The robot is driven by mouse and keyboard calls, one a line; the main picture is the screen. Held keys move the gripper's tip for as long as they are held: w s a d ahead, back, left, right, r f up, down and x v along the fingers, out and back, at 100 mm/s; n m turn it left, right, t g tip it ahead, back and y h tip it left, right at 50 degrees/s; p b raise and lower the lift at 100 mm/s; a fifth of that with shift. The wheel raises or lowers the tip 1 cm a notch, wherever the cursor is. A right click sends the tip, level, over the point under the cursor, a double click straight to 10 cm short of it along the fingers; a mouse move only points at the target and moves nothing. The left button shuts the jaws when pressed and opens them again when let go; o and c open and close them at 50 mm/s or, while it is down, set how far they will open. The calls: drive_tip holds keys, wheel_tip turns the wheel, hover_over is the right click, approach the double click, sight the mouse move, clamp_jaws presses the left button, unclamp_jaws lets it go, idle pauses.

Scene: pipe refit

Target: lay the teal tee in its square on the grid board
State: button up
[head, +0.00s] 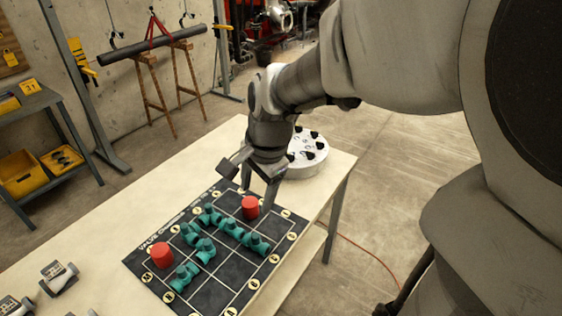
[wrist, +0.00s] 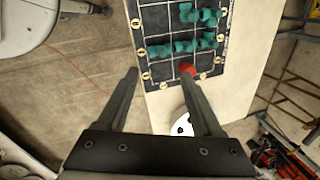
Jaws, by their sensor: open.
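The black grid board (head: 225,268) lies on the pale table, and part of it shows in the wrist view (wrist: 155,18). Several teal fittings sit in its squares, among them one near the lower left (head: 184,277) and one at the right (head: 256,244). I cannot tell which is the tee. My gripper (head: 248,184) is open and empty above the board's far end. In the wrist view, its fingers (wrist: 160,75) are spread, one tip close to a red piece in the picture.
Red pieces stand on the board at its far end (head: 250,207) and left side (head: 161,255). A round white holder (head: 308,158) with black items stands behind my gripper. Bare tabletop (head: 90,232) shows left of the board.

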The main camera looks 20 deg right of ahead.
drive_tip(key=s+r+n+t, duration=0.1)
drive_tip(key=s+r+n, duration=0.2)
drive_tip(key=s+n, duration=0.3)
drive_tip(key=s+d+r+n+t+h, duration=0.1)
drive_tip(key=s+r+n+t, duration=0.1)
drive_tip(key=s+r+n, duration=0.2)
drive_tip(key=shift+s+r+n, duration=0.2)
drive_tip(key=shift+s+n, duration=0.7)
drive_tip(key=shift+n, duration=0.9)
